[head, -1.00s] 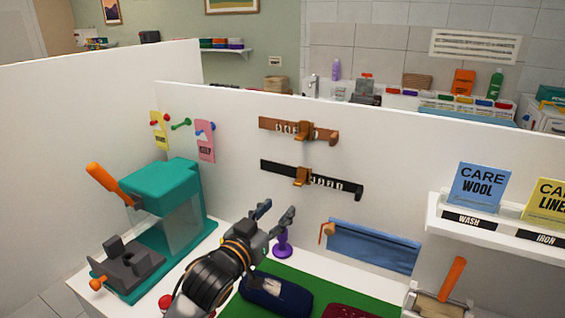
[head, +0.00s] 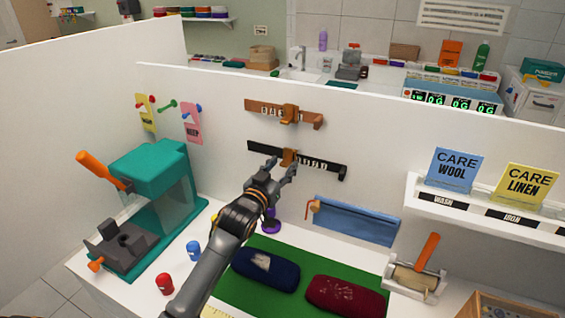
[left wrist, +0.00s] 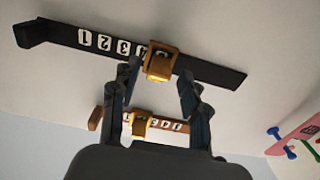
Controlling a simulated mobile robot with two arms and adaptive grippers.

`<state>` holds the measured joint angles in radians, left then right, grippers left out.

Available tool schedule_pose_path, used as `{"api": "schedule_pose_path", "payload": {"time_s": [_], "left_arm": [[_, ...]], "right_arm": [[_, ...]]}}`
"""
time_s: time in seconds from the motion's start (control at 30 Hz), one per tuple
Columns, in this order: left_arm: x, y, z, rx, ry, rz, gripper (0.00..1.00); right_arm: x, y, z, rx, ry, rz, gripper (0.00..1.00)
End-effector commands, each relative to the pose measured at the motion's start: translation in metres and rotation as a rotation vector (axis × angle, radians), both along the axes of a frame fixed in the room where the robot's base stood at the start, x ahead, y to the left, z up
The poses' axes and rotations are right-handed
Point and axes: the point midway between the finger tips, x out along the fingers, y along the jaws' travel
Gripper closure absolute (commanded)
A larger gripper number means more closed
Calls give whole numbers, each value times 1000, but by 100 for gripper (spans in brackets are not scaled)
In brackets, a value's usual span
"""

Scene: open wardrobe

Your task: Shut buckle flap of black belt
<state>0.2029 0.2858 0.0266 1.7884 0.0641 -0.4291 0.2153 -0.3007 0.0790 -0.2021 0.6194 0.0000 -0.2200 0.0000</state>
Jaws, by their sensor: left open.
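The black belt (head: 255,149) hangs nearly level on the white partition, with white character tiles and a brass buckle flap (head: 289,157). In the left wrist view the black belt (left wrist: 222,72) crosses the top, and the buckle flap (left wrist: 160,64) juts out from it. My left gripper (head: 283,166) is open at the buckle. In the left wrist view the fingertips of the left gripper (left wrist: 159,76) lie to either side of the flap, with gaps showing. I cannot tell whether they touch it. My right gripper is not in view.
A brown belt (head: 258,108) with a similar buckle hangs above. A blue cloth strip (head: 355,221) hangs lower right. Below are a teal press (head: 150,172), a purple stand (head: 270,226), and blue and red cushions (head: 345,294) on a green mat. A card shelf (head: 480,228) projects at right.

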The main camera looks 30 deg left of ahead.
Motion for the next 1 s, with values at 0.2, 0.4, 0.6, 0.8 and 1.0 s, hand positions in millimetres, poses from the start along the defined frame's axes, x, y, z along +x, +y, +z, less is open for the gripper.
{"api": "schedule_pose_path", "payload": {"time_s": [0.2, 0.4, 0.6, 0.8, 1.0], "left_arm": [[7, 0, 0, 0, 0, -1, 55], [7, 0, 0, 0, 0, -1, 59], [7, 0, 0, -1, 0, 0, 100], [8, 0, -4, 0, -10, 0, 100], [11, 0, -10, 1, -90, -1, 100]], "right_arm": [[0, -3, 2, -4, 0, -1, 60], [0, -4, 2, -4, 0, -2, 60], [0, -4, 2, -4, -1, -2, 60], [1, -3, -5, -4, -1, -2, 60], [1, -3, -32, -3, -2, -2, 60]]}}
